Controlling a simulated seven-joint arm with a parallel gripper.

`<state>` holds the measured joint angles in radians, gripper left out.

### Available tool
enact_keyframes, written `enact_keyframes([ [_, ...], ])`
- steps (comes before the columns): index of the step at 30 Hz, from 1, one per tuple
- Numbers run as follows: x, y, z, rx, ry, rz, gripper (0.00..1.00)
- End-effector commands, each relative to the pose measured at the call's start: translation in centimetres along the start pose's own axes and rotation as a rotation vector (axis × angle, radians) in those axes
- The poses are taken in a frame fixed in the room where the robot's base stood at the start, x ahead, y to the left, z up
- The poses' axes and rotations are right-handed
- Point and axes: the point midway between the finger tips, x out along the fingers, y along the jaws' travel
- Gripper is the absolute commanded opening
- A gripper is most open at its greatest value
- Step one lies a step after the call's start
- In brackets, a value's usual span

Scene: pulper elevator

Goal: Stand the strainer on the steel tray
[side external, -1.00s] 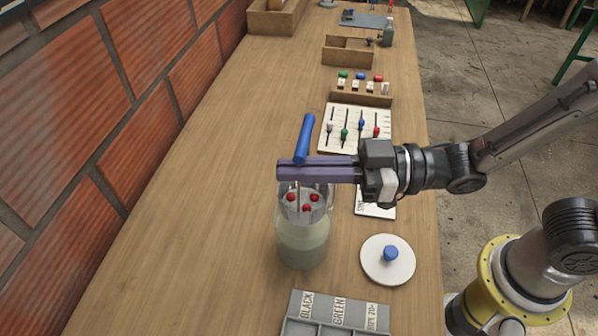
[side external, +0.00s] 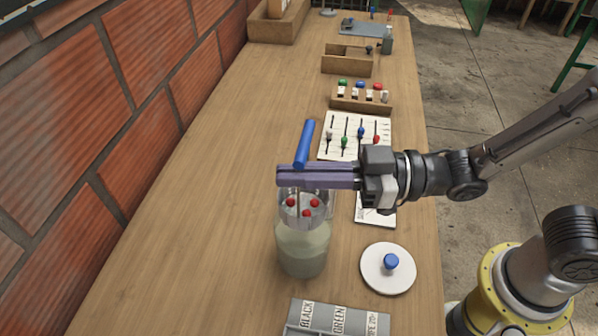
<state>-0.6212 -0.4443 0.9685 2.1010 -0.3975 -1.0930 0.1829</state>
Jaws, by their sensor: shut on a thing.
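The strainer (side external: 317,211) is a grey cup with several red balls in it. It sits at the mouth of a glass jar (side external: 303,251) of cloudy greenish liquid; how deep it reaches is hard to tell. A blue handle (side external: 304,146) slants up and away behind my fingers and seems to belong to the strainer. My gripper (side external: 300,177), with purple fingers, is shut just above the jar's mouth, on what looks like the strainer's stem; the grip itself is hidden. A flat blue-grey tray (side external: 354,29) at the far end may be the steel tray.
A white lid with a blue knob (side external: 390,263) lies right of the jar. A grey labelled tray (side external: 337,318) is in front. Behind are a white slider board (side external: 337,146), a rack (side external: 360,101) and wooden boxes (side external: 345,65). The table's left side is clear.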

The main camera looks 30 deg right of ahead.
Motion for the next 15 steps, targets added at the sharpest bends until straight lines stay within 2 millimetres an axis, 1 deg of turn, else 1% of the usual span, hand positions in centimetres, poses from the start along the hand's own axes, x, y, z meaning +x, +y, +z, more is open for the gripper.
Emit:
enact_keyframes([
  [2,0.3,0.7,-0.5,-0.006,0.012,0.02,0.0],
  [5,0.5,2.2,-0.8,-0.009,0.018,0.063,0.0],
  [8,0.8,4.5,-1.0,-0.011,0.021,0.123,0.0],
  [15,0.5,11.4,-0.7,-0.005,0.015,0.294,0.0],
])
